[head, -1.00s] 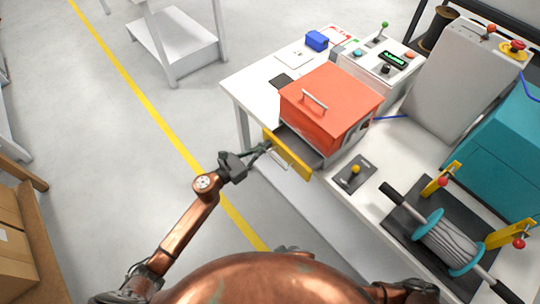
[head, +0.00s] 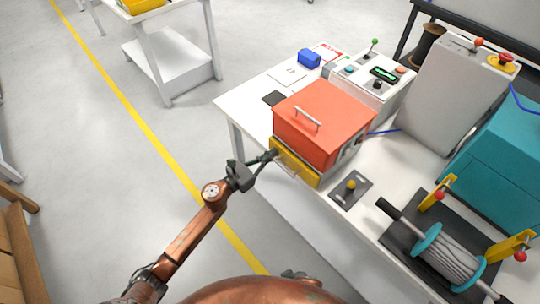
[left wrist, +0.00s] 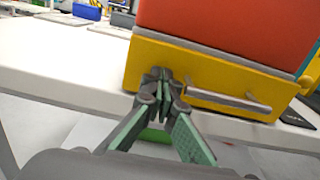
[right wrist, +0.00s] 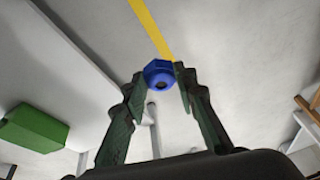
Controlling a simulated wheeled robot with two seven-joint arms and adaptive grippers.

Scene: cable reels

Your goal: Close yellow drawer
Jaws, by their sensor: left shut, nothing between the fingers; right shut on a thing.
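The yellow drawer (head: 294,163) sits in the base of the orange-red box (head: 318,124) on the white table, its front flush or nearly flush with the box. In the left wrist view the yellow drawer front (left wrist: 150,62) has a grey bar handle (left wrist: 230,100). My left gripper (head: 272,155) is shut and empty; its fingertips (left wrist: 157,78) are at the left part of the drawer front, by the handle's left end. Whether they touch is hard to tell. My right gripper (right wrist: 166,72) is shut on a blue part (right wrist: 158,74) with a dark hole, and is outside the head view.
A small panel with a yellow knob (head: 351,186) lies right of the box. A cable reel (head: 450,254) stands on a dark base at the lower right. A control box (head: 372,86) and blue block (head: 309,58) are behind.

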